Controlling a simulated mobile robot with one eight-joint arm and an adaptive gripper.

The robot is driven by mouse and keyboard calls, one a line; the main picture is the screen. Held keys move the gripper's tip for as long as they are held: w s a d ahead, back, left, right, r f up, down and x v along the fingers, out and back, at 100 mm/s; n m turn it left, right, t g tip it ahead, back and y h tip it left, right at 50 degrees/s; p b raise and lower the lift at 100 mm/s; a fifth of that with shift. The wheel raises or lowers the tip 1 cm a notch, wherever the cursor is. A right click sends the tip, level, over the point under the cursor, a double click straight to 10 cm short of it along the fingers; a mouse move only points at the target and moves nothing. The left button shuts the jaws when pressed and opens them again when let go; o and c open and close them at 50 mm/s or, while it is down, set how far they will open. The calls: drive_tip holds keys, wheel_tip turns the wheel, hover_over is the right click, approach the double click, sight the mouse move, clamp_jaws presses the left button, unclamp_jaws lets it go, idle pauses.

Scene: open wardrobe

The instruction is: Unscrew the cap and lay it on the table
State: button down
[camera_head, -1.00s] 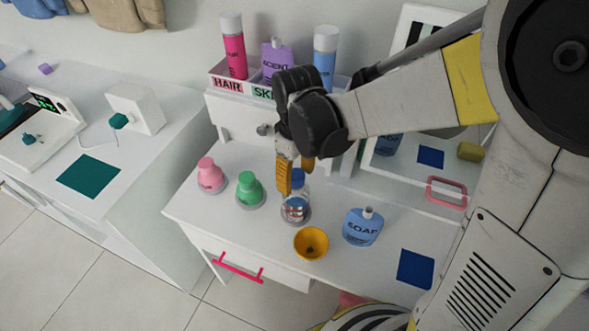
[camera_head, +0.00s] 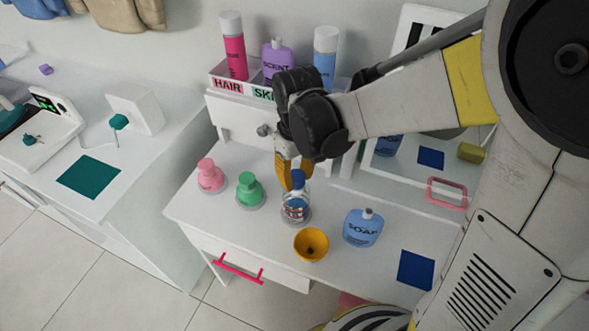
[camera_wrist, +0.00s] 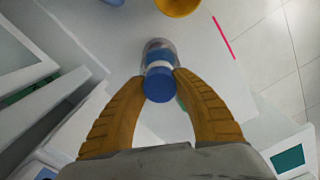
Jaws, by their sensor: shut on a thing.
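A clear bottle (camera_head: 295,211) with a blue cap (camera_head: 297,179) stands upright on the white table (camera_head: 330,277). My gripper (camera_head: 293,182) comes down from above with its yellow fingers on the cap. In the wrist view the fingertips of my gripper (camera_wrist: 159,80) press on both sides of the blue cap (camera_wrist: 158,86), and the bottle (camera_wrist: 158,50) shows beyond it. The cap sits at the bottle's top; whether its thread is loose cannot be told.
A yellow funnel-like bowl (camera_head: 311,244) and a blue soap bottle (camera_head: 361,228) stand close to the bottle. A green bottle (camera_head: 249,189) and a pink bottle (camera_head: 209,176) are to the left. A blue square (camera_head: 416,269) marks bare tabletop at the right.

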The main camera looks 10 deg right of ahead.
drive_tip(key=n, duration=0.8)
drive_tip(key=shift+n, duration=0.4)
drive_tip(key=n, duration=0.3)
drive_tip(key=shift+n, duration=0.3)
drive_tip(key=n, duration=0.4)
drive_tip(key=c, duration=1.6)
unclamp_jaws()
clamp_jaws()
drive_tip(key=shift+n, duration=0.3)
drive_tip(key=n, duration=0.4)
